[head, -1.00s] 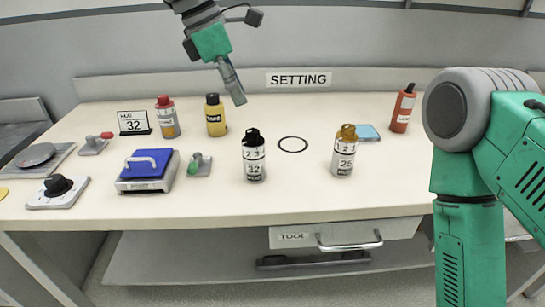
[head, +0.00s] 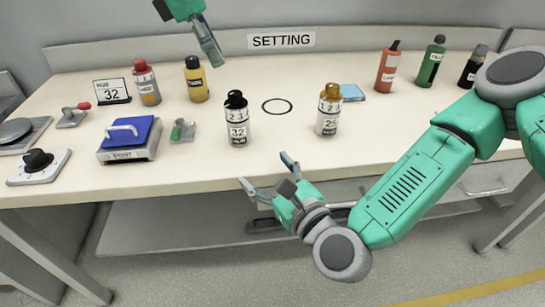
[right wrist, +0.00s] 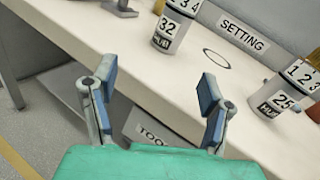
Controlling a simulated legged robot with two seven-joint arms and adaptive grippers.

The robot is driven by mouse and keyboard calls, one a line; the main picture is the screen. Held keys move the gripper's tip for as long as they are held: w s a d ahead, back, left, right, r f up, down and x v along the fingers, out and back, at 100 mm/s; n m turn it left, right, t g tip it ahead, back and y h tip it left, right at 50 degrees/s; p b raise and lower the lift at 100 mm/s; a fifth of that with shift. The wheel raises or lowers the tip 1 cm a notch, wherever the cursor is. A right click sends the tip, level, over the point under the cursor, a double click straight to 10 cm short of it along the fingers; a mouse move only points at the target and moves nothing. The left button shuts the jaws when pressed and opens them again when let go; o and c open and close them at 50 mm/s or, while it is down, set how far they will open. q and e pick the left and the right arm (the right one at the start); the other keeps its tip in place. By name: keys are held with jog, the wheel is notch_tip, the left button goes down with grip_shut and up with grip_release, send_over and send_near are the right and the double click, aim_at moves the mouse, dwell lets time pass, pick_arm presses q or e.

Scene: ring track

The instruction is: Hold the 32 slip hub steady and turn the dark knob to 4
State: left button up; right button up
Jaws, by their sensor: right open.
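The 32 slip hub (head: 237,138) is a white upright cylinder with a number ring and a dark knob (head: 235,99) on top. It stands on the table near the front edge, left of a black ring mark (head: 277,106). It also shows at the top of the right wrist view (right wrist: 169,36), its knob cut off. My right gripper (head: 267,172) is open and empty in front of the table edge, below and right of the hub, apart from it. My left gripper (head: 217,60) hangs above the back of the table, apart from the hub; its jaw gap is not visible.
A similar 25 hub (head: 327,126) with a gold knob stands right of the ring mark. A blue-topped block (head: 130,137), a small green-knobbed fixture (head: 182,131) and a black dial (head: 37,160) lie left. Several bottles stand behind. A drawer sits under the front edge.

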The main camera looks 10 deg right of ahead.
aim_at(244, 129)
jog(key=w+m, duration=0.1)
jog(key=w, duration=0.1)
jog(key=w+a+r, duration=0.1)
jog(key=w, duration=0.2)
jog(key=w+r+m, duration=0.1)
jog(key=w, duration=0.1)
jog(key=shift+w+a+m+t, duration=0.3)
jog(key=shift+w+a+t, duration=0.05)
jog(key=shift+a+t, duration=0.05)
jog(key=x, duration=0.6)
jog(key=shift+w+a, duration=0.15)
jog(key=shift+a, duration=0.25)
jog(key=shift+w, duration=0.3)
pick_arm(q)
jog(key=shift+a, duration=0.35)
jog(key=shift+d, duration=0.1)
pick_arm(e)
jog(key=shift+d, duration=0.1)
